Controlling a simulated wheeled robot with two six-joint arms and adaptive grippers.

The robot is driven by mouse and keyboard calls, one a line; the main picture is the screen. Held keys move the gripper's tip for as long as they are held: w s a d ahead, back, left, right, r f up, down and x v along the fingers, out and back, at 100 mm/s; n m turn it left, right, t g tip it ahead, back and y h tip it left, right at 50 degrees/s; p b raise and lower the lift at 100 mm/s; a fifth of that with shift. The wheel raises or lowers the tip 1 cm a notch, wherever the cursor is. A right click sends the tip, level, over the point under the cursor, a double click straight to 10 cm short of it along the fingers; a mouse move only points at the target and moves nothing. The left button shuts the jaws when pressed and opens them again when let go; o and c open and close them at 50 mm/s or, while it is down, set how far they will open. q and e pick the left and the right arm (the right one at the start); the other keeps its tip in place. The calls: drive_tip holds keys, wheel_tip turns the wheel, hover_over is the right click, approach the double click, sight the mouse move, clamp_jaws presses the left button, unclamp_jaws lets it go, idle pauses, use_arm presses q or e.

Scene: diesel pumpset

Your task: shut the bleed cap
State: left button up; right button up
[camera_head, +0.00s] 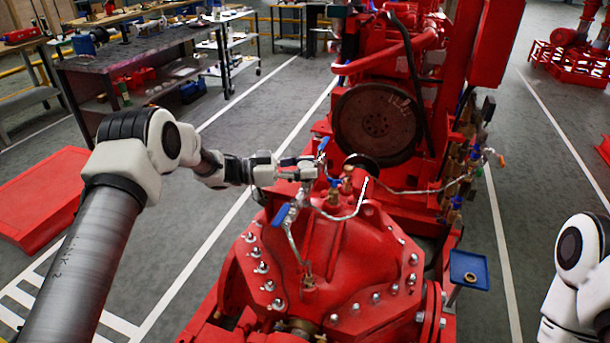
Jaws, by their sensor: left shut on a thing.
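The red pump casing (345,245) fills the lower middle of the head view. On its top stand brass fittings (333,198) with thin metal pipes and small blue parts (335,182). I cannot tell for sure which of these is the bleed cap. My left gripper (312,170) reaches in from the left above the casing. Its fingers are shut on a small fitting by a blue lever (323,146), and they hide most of what they hold. My right arm shows only at the right edge, and its gripper is out of view.
Another blue lever (281,214) stands on a pipe just in front of my left gripper. The dark flywheel (377,125) and red engine rise behind the pump. A small blue tray (468,270) holding a ring is at right.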

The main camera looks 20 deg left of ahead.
use_arm(q)
drive_tip(key=shift+r+m+g+h+b, duration=0.15)
drive_tip(key=shift+m+g+h+b, duration=0.15)
drive_tip(key=shift+m+g+b, duration=0.4)
drive_tip(key=o, duration=1.2)
drive_tip(key=shift+c, duration=0.2)
drive_tip(key=v, duration=1.2)
drive_tip(key=shift+w, duration=0.2)
